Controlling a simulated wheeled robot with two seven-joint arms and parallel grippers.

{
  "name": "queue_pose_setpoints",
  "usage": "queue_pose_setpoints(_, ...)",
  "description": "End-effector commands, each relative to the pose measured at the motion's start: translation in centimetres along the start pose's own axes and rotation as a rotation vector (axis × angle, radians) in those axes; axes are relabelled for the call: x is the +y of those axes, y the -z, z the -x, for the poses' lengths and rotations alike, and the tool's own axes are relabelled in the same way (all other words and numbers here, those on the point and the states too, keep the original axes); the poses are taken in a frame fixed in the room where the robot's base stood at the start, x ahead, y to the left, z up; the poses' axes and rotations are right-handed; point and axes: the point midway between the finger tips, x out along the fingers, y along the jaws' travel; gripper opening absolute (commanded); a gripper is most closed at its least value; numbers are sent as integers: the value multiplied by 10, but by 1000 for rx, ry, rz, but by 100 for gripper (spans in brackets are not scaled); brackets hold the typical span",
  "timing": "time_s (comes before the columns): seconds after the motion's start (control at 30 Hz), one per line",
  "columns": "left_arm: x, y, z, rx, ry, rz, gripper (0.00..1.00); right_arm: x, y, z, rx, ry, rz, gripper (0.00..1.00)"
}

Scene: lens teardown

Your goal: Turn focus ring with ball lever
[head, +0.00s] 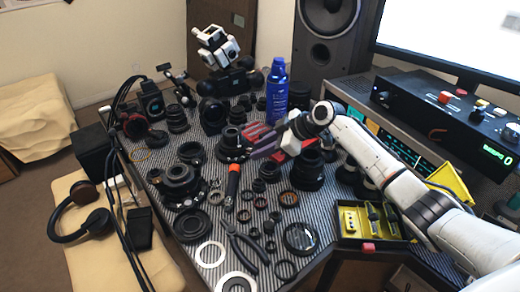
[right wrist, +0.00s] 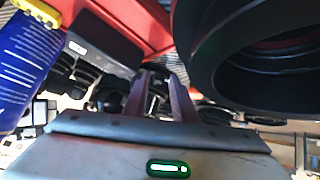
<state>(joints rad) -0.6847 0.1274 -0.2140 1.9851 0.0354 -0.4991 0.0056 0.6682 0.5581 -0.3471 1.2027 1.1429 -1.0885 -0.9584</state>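My right gripper (head: 264,146) reaches in from the right over the middle of the table, among the lenses. In the right wrist view its two fingers (right wrist: 160,95) stand apart, with nothing clearly held between them. A large black lens ring (right wrist: 262,55) is close on the right of that view. Black lens bodies stand left of the gripper (head: 232,146) and just right of it (head: 308,170). Another wide lens (head: 180,184) stands at the front left. I cannot tell which part is the focus ring or make out a ball lever. My left gripper is not in view.
A blue spray can (head: 277,92) stands behind the gripper; its side also fills the left of the wrist view (right wrist: 22,65). An orange-handled tool (head: 233,182), pliers (head: 240,243) and several loose rings lie in front. A yellow tray (head: 362,220) is at the right.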

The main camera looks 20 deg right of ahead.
Motion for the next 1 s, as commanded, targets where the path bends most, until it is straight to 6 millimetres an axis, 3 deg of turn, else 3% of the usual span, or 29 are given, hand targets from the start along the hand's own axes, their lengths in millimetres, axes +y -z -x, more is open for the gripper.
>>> queue_pose_setpoints(0.37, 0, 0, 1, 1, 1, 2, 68, 1, 0, 8, -3, -2, 2, 24)
queue_pose_setpoints(0.8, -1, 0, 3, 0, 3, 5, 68, 0, -1, 86, -4, -2, 3, 24)
queue_pose_setpoints(1.0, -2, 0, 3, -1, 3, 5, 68, 0, 0, 101, -2, 1, 1, 24)
